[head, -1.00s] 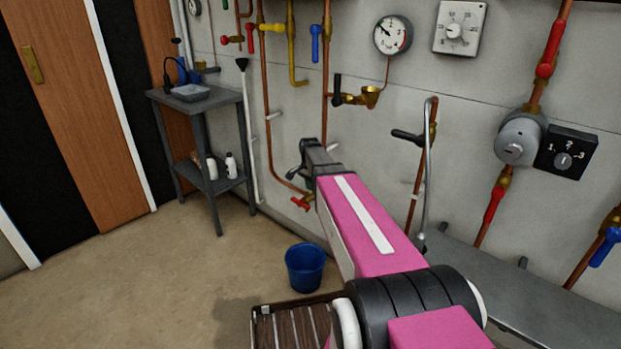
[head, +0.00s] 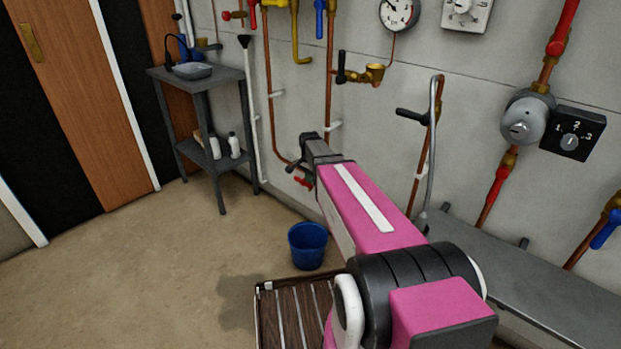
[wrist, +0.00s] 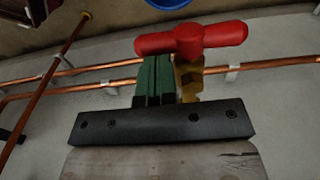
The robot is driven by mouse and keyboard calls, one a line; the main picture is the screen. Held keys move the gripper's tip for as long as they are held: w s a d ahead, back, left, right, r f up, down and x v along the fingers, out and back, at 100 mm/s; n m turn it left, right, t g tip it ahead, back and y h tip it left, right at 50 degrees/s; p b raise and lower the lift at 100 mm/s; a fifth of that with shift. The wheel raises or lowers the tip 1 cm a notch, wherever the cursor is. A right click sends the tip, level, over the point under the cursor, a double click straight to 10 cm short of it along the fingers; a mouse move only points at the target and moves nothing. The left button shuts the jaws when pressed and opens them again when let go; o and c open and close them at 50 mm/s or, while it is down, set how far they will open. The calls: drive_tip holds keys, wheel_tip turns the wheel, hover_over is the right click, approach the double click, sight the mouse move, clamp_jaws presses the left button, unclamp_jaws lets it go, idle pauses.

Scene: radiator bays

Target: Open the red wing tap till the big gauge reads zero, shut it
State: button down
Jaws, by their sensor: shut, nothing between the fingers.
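The red wing tap (wrist: 190,39) sits on a brass body (wrist: 190,80) on the low copper pipe. In the wrist view its wings lie almost level across the picture. My gripper (wrist: 155,78) has its green fingers shut and empty, just left of the brass body and below the left wing; I cannot tell whether they touch. In the head view the tap (head: 303,182) is small and partly hidden by my gripper. The big gauge (head: 399,13) is cut by the top edge; its needle points to the upper left, and I cannot read its value.
A blue bucket (head: 308,246) stands on the floor below the tap. A grey side table (head: 205,72) is at the left. A grey bench (head: 490,275) runs along the wall at right. A slatted wooden platform (head: 295,310) is at the front. Floor at left is clear.

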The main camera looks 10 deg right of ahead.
drive_tip(key=shift+s+d+f+t+y, duration=0.2)
drive_tip(key=shift+t+y, duration=0.1)
drive_tip(key=shift+t, duration=0.2)
drive_tip(key=shift+s+d+f+t+y, duration=0.1)
drive_tip(key=shift+s+f+t+y, duration=0.1)
drive_tip(key=shift+t+y, duration=0.25)
drive_tip(key=shift+s+d+f+t+y, duration=0.1)
drive_tip(key=shift+s+f+t+y, duration=0.15)
drive_tip(key=shift+t, duration=0.4)
drive_tip(key=f+t+y, duration=0.1)
drive_tip(key=t+y, duration=0.1)
drive_tip(key=t, duration=0.1)
drive_tip(key=shift+d+f+y, duration=0.1)
drive_tip(key=shift+f+y, duration=0.2)
drive_tip(key=shift+f, duration=0.95)
drive_tip(key=shift+w+f, duration=0.1)
drive_tip(key=shift+f, duration=0.2)
drive_tip(key=shift+r, duration=0.2)
drive_tip(key=shift+r, duration=0.65)
